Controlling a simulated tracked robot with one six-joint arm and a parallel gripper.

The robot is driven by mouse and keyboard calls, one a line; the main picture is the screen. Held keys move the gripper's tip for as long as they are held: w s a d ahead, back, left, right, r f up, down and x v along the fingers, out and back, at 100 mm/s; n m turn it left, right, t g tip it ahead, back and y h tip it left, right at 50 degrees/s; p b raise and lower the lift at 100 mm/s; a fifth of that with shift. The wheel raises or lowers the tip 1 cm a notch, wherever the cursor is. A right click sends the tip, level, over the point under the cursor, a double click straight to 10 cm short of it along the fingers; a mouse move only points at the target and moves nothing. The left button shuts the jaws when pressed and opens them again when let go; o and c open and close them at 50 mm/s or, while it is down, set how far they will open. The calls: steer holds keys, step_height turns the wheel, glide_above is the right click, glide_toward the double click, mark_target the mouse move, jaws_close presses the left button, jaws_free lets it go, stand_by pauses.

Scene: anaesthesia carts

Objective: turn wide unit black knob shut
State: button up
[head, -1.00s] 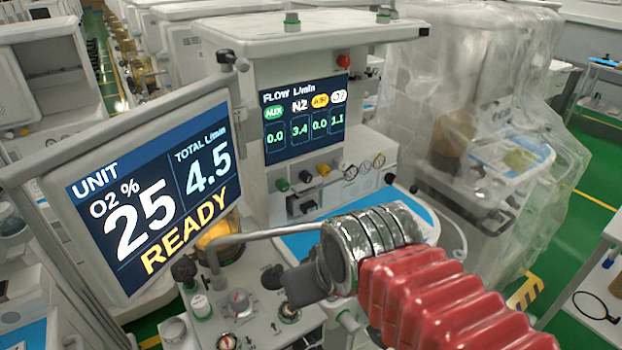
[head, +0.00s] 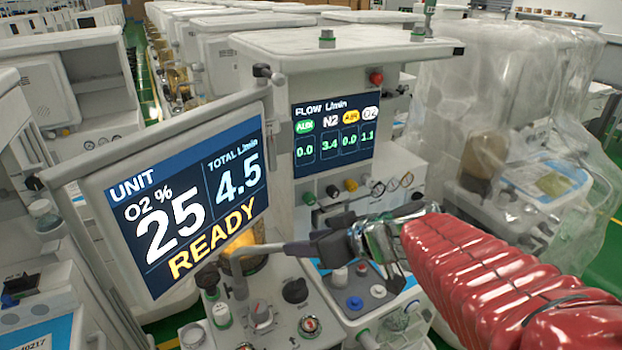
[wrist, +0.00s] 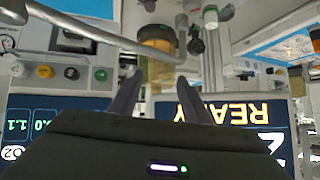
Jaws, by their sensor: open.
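The black knob (head: 332,191) sits under the flow screen (head: 333,138) of the wide unit, between a green knob (head: 309,198) and a yellow knob (head: 351,185). The screen reads 3.4 under N2. In the wrist view, which is upside down, the black knob (wrist: 71,74) is left of my fingers, beside the green one.
A bent grey tube (head: 255,249) runs close to my fingers and crosses above them in the wrist view. The large READY screen (head: 185,195) stands left. Another black knob (head: 295,290) is on the lower panel. A plastic-covered cart (head: 500,120) stands right.

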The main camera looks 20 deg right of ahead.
steer(key=w+d+t+h, duration=0.1)
steer(key=w+d+t, duration=0.1)
steer(key=w+d, duration=0.3)
steer(key=t+h, duration=0.2)
steer(key=h, duration=0.1)
glide_toward(335, 193)
steer(key=v, duration=0.5)
steer(key=shift+w+d+f+m, duration=0.1)
steer(key=shift+d+m, duration=0.05)
steer(key=shift+m, duration=0.25)
steer(key=shift+w, duration=0.15)
steer(key=shift+x, duration=6.8)
